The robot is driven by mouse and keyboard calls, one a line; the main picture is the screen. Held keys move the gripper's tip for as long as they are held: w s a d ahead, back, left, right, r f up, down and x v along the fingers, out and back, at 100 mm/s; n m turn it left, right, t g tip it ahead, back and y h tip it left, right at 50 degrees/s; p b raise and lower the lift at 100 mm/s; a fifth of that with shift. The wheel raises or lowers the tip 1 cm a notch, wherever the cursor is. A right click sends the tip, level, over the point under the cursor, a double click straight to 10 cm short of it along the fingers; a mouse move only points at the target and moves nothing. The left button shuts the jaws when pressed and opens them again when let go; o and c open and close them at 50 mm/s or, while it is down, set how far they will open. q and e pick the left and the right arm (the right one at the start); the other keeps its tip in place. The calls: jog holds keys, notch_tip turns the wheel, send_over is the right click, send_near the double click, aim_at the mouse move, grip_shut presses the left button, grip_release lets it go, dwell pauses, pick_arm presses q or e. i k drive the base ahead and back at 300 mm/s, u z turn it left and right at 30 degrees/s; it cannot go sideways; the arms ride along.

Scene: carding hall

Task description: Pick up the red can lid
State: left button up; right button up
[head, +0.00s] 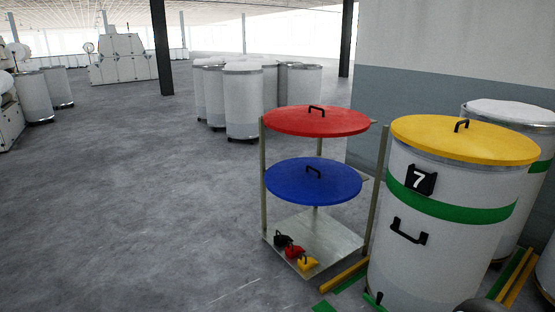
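The red can lid (316,121) lies flat on the top level of a metal rack (264,185), with a black handle (317,109) standing up from its middle. A blue lid (312,183) with a similar black handle lies on the level below. A yellow lid (465,140) covers the white can marked 7 (400,262), to the right of the rack. Neither of my grippers shows in the head view. A dark rounded shape at the bottom right edge is too cut off to identify.
Small black, red and yellow items sit on the rack's bottom shelf (335,240). Another white can (520,118) stands behind can 7, by the wall (450,90). More white cans (243,105) stand behind the rack. The floor (150,200) left of the rack is clear.

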aim_at(299, 120)
jog(key=z, duration=0.1)
jog(key=i, duration=1.6)
jog(key=z, duration=0.3)
jog(key=i, duration=1.05)
jog(key=z, duration=0.1)
